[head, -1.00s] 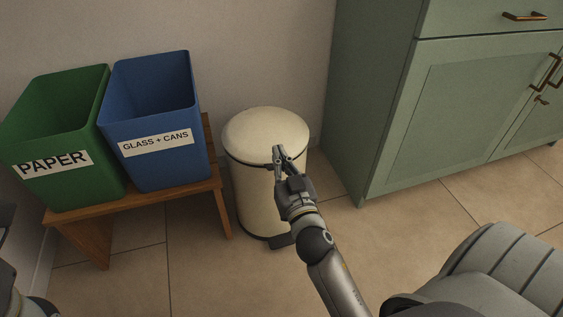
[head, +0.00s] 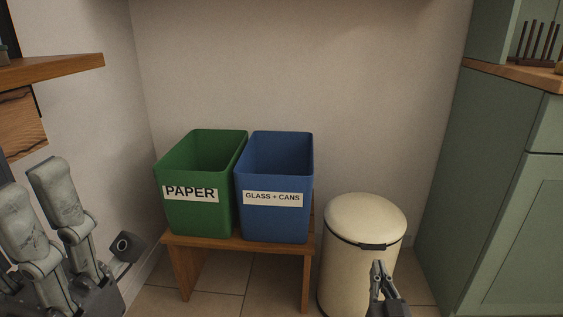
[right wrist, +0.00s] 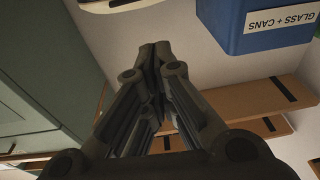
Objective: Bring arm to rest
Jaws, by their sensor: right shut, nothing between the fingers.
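My right gripper (head: 378,267) shows at the bottom of the head view, in front of the cream pedal bin (head: 365,222). Its fingers are together with nothing between them. In the right wrist view the same fingertips (right wrist: 153,50) meet, with the blue bin at the upper right. My left gripper (head: 32,190) is large and close at the left edge of the head view, partly cut off by the frame. Its two fingers point upward, and their gap is unclear from this angle.
A green PAPER bin (head: 198,218) and a blue GLASS + CANS bin (head: 275,222) stand on a wooden bench (head: 190,262). A green cabinet (head: 450,200) stands at the right. A wooden shelf (head: 60,69) juts in at the upper left. The wall above the bins is clear.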

